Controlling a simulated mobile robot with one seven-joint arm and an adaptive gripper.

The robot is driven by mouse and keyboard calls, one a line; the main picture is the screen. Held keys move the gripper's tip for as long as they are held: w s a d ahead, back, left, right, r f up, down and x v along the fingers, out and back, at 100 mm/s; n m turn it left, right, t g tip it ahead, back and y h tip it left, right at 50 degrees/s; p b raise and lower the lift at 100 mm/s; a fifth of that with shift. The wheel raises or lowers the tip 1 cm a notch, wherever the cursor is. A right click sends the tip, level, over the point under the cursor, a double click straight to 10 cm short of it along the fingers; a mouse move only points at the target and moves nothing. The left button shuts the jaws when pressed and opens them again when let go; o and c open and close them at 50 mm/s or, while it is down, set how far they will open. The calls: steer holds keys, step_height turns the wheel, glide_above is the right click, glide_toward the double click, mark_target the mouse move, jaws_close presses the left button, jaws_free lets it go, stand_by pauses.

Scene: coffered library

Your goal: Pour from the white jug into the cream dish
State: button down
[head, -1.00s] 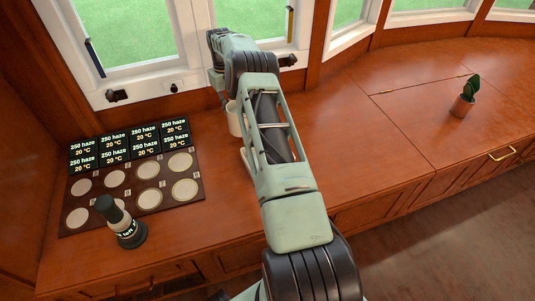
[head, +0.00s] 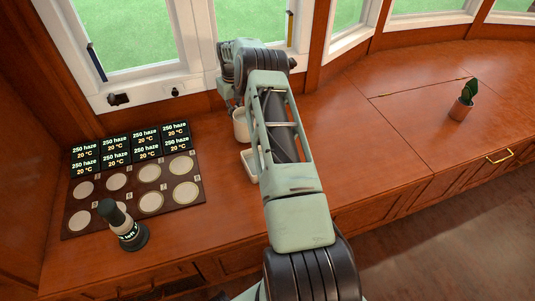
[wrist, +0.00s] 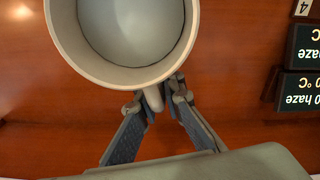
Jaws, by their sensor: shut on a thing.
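The white jug (head: 240,126) is beside my forearm near the window side of the counter, partly hidden by my arm. It looks upright. In the wrist view the jug (wrist: 60,45) shows from above, with a smooth grey-blue surface inside its round rim. My gripper (wrist: 157,98) is shut on the jug's handle. The cream dish (head: 249,179) is on the counter just nearer than the jug, its right part hidden behind my arm. The dish is not visible in the wrist view. I cannot tell whether the jug touches the counter.
A dark mat (head: 110,204) with several pale discs lies at left, with black label blocks (head: 116,146) behind it. A dark-capped grinder-like object (head: 125,230) stands at its front edge. A potted cactus (head: 461,108) stands far right.

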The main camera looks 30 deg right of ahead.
mark_target(240, 111)
steer(key=shift+s+r+t, duration=0.75)
steer(key=shift+r+t, duration=0.3)
steer(key=shift+t, duration=0.15)
steer(key=shift+s+r+t+b, duration=0.35)
steer(key=shift+r+t, duration=0.15)
steer(key=shift+t, duration=0.1)
steer(key=shift+r, duration=0.1)
steer(key=shift+s+r+t+b, duration=0.4)
steer(key=shift+s+t+b, duration=0.2)
steer(key=shift+s+t, duration=0.25)
steer(key=shift+s+r+t+b, duration=0.4)
steer(key=shift+s+t+b, duration=0.15)
steer(key=shift+t, duration=0.1)
steer(key=shift+s+r+t+b, duration=0.2)
steer(key=shift+s+t+b, duration=0.2)
steer(key=shift+t+b, duration=0.2)
steer(key=shift+s+r+t+b, duration=0.3)
steer(key=shift+r+t, duration=0.25)
steer(key=shift+r, duration=0.1)
steer(key=shift+s+r+t+b, duration=0.25)
steer(key=shift+r+t, duration=0.3)
steer(key=shift+r, duration=0.05)
steer(key=shift+s+t+b, duration=0.55)
steer(key=shift+t+b, duration=0.35)
steer(key=shift+b, duration=0.45)
stand_by(0.9)
